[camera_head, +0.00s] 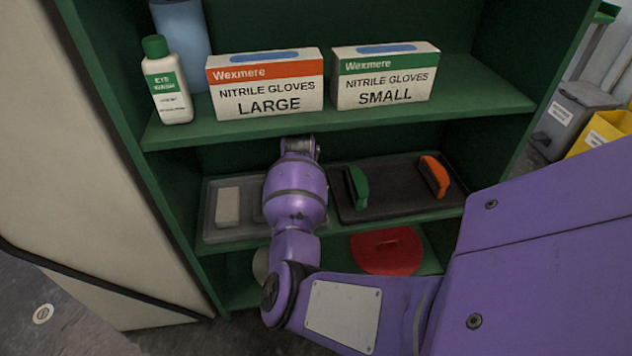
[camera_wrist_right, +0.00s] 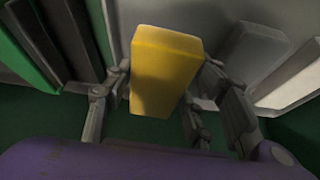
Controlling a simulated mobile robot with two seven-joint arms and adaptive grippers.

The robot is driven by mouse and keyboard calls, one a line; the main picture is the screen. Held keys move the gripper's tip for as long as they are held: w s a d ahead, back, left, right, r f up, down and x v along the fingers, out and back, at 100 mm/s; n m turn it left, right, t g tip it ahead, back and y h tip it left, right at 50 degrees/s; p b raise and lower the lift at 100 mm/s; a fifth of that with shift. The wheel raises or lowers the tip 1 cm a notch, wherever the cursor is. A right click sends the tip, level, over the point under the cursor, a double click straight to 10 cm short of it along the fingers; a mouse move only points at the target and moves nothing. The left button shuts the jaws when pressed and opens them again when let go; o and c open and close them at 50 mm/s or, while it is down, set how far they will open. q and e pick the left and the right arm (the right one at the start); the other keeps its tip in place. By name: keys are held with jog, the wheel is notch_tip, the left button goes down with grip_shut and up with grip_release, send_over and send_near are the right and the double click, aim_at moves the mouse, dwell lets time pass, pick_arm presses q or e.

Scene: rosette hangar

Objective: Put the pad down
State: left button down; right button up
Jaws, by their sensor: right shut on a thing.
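A yellow pad (camera_wrist_right: 165,68) is between the fingers of my right gripper (camera_wrist_right: 162,82) in the right wrist view. The gripper is shut on it. In the head view my right arm reaches into the middle shelf, and its purple wrist hides the pad and the fingers. A grey tray (camera_head: 214,236) lies beneath and left of the wrist, with a white block-shaped pad (camera_head: 228,207) in it. I cannot tell whether the yellow pad touches the tray. My left gripper is in neither view.
The shelf above (camera_head: 330,118) carries two glove boxes (camera_head: 265,84) (camera_head: 385,76) and an eye wash bottle (camera_head: 167,85). A red object (camera_head: 388,252) lies below.

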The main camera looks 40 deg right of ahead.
jog(key=b+x, duration=0.2)
jog(key=x, duration=0.1)
jog(key=shift+a+f+b, duration=0.15)
jog(key=shift+f+b, duration=0.25)
jog(key=shift+f, duration=0.05)
jog(key=shift+s+a, duration=0.1)
jog(key=shift+s, duration=0.1)
jog(key=shift+s+r, duration=0.15)
jog(key=shift+r, duration=0.1)
jog(key=shift+f, duration=0.65)
